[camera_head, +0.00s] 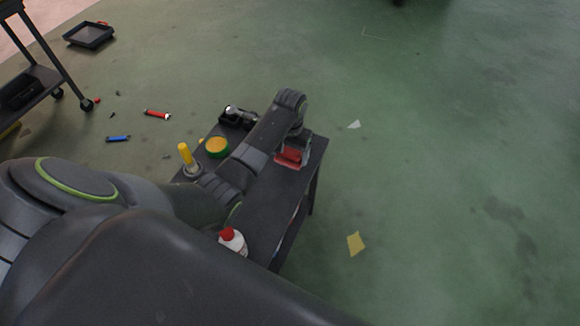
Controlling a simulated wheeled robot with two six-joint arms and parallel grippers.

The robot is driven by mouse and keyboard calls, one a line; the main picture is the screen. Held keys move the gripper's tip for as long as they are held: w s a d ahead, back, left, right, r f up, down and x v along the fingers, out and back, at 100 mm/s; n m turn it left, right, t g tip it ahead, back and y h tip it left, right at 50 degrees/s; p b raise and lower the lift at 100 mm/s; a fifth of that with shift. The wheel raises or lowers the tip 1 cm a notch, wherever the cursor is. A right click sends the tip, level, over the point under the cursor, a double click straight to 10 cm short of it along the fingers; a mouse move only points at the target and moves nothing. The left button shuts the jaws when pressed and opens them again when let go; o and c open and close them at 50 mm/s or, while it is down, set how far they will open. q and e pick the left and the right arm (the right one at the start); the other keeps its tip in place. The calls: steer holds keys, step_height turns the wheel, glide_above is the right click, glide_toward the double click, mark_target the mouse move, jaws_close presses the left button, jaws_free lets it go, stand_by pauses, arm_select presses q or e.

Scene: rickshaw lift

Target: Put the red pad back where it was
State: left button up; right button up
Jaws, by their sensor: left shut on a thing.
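The red pad (290,156) shows at the far right end of the dark table (262,215). My left gripper (293,150) points down over the table there and is shut on the red pad. My wrist covers part of the pad, and I cannot tell whether the pad touches the tabletop. My right gripper is not in view.
On the table stand a yellow-handled tool (186,155), a green-rimmed yellow tin (217,146), a black box (236,118) and a white bottle with a red cap (232,240). A dark cart (43,78) stands at the upper left. The green floor at right is mostly clear.

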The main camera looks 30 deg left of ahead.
mark_target(290, 150)
arm_select(q)
step_height(290, 150, down, 2)
step_height(290, 150, down, 3)
steer(key=shift+b, duration=0.5)
steer(key=shift+f, duration=0.4)
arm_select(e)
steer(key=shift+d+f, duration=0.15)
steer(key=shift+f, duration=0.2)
arm_select(q)
steer(key=o, duration=0.9)
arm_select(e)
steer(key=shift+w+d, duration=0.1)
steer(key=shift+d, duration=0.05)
arm_select(q)
steer(key=shift+r, duration=0.15)
step_height(290, 150, up, 10)
steer(key=shift+r+p, duration=0.2)
steer(key=shift+p, duration=0.95)
steer(key=shift+r, duration=0.75)
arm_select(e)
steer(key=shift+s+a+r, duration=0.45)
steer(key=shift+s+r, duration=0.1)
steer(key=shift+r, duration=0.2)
